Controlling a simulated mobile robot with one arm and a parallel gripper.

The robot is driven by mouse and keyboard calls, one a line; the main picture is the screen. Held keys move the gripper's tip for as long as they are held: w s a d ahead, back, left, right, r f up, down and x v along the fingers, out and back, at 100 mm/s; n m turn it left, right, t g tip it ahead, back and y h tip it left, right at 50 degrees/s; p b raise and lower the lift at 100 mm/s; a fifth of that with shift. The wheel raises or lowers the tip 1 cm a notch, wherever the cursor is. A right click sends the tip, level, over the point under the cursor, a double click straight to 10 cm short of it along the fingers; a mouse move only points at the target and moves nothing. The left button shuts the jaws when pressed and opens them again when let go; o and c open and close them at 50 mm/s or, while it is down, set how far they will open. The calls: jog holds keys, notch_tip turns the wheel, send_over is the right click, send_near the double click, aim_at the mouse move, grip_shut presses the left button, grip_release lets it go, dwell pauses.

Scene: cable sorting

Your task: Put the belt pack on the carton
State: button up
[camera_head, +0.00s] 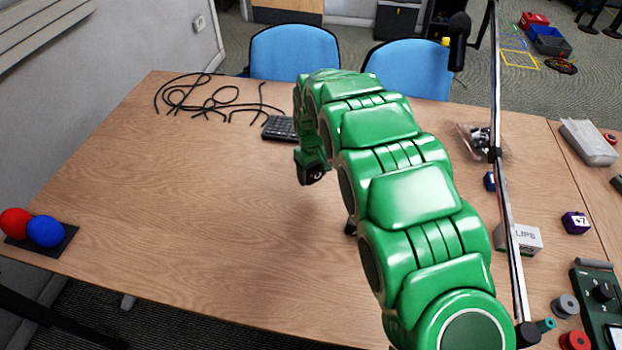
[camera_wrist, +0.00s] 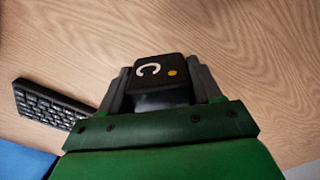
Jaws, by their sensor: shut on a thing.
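The belt pack (camera_wrist: 158,70) is a small black box with a white letter C and an orange dot. In the wrist view it sits between the two grey fingers of my gripper (camera_wrist: 161,84), which is shut on it. In the head view my gripper (camera_head: 312,174) is above the middle of the table, mostly hidden by my green arm. The likely carton (camera_head: 522,239), a white box with partly hidden dark lettering, stands on the table to the right of my arm.
A keyboard (camera_head: 280,128) and loose black cables (camera_head: 205,100) lie at the back. Red and blue balls (camera_head: 46,231) sit at the left edge. A purple box (camera_head: 575,222), a small blue box (camera_head: 489,181) and a green device (camera_head: 603,300) are around the carton. The table's left-middle is clear.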

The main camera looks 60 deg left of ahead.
aim_at(311, 179)
jog(key=shift+w+a+f, duration=0.25)
jog(key=shift+a+f, duration=0.3)
jog(key=shift+f, duration=0.15)
jog(key=shift+w+a+f, duration=0.25)
jog(key=shift+a+f, duration=0.25)
jog(key=shift+f, duration=1.8)
jog(key=shift+f, duration=0.1)
jog(key=o, duration=1.2)
jog(key=shift+o, duration=0.2)
notch_tip(311, 179, up, 12)
jog(key=shift+w, duration=0.15)
